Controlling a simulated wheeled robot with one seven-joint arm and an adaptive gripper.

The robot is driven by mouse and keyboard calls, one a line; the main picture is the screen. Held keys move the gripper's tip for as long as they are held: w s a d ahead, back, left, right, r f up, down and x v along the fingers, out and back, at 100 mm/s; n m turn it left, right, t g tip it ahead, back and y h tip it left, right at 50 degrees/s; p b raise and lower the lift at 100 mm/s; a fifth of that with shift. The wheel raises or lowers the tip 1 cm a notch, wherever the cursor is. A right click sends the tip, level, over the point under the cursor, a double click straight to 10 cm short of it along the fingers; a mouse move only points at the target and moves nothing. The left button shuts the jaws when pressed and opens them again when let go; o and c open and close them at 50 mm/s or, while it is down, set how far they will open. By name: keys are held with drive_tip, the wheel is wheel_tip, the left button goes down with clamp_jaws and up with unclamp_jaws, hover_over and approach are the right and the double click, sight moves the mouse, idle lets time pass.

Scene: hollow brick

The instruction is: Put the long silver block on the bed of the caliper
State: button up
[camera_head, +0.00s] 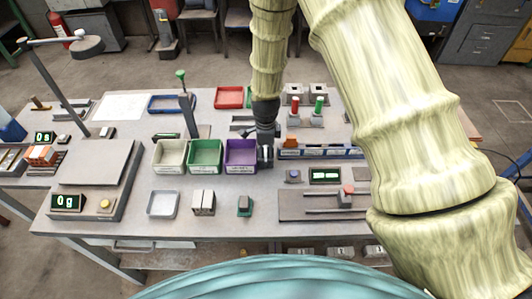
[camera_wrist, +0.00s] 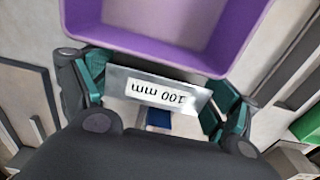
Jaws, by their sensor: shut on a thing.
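A silver block (camera_wrist: 120,84) with a white label reading "100 mm" sits between the teal fingertips of my gripper (camera_wrist: 158,95) in the wrist view. The gripper is shut on it, with one finger at each end. In the head view my gripper (camera_head: 265,156) hangs at the right side of the purple bin, and I cannot make out the block clearly there. What looks like the caliper (camera_head: 300,207) is a grey plate with rails and a red-knobbed slider (camera_head: 347,189), at the front right of the table. The gripper is behind and left of it, apart from it.
The purple bin (camera_head: 232,167) is close to the gripper, with green (camera_head: 205,168) and pale (camera_head: 169,168) bins to its left. A blue rack (camera_head: 345,153) stands to the right. A lit display (camera_head: 325,176) stands behind the caliper. Small blocks (camera_head: 204,203) stand in front of the bins.

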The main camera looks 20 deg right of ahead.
sight(266, 150)
wheel_tip(266, 150, up, 9)
drive_tip(key=b, duration=0.3)
drive_tip(key=shift+r, duration=0.3)
